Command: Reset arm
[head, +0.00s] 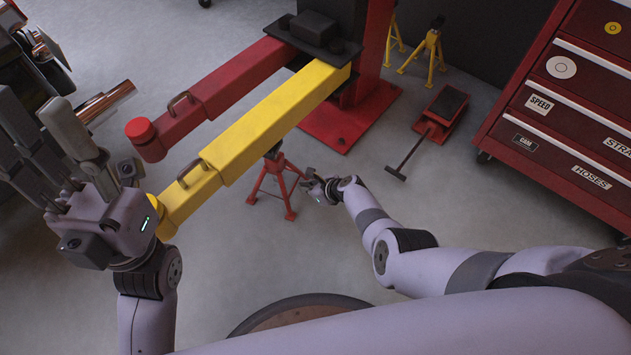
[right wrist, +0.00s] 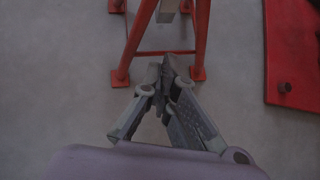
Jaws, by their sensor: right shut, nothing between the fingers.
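A yellow lift arm (head: 270,120) with a handle reaches from the lift column toward the lower left. A red lift arm (head: 228,88) with a round pad at its end lies beyond it, roughly parallel. My right gripper (head: 308,184) is low, beside a red jack stand (head: 276,180) under the yellow arm. In the right wrist view my right gripper (right wrist: 168,68) has its fingertips together and empty, in front of the stand's legs (right wrist: 138,40). I cannot tell whether they touch it. My left gripper (head: 42,125) is raised at the left, fingers apart and no held object visible.
The red lift column (head: 375,40) stands at the top middle on a red base plate. A red floor jack (head: 441,112) with a long handle and yellow jack stands (head: 430,48) are farther right. A red tool cabinet (head: 560,110) fills the right. Grey floor is open around the stand.

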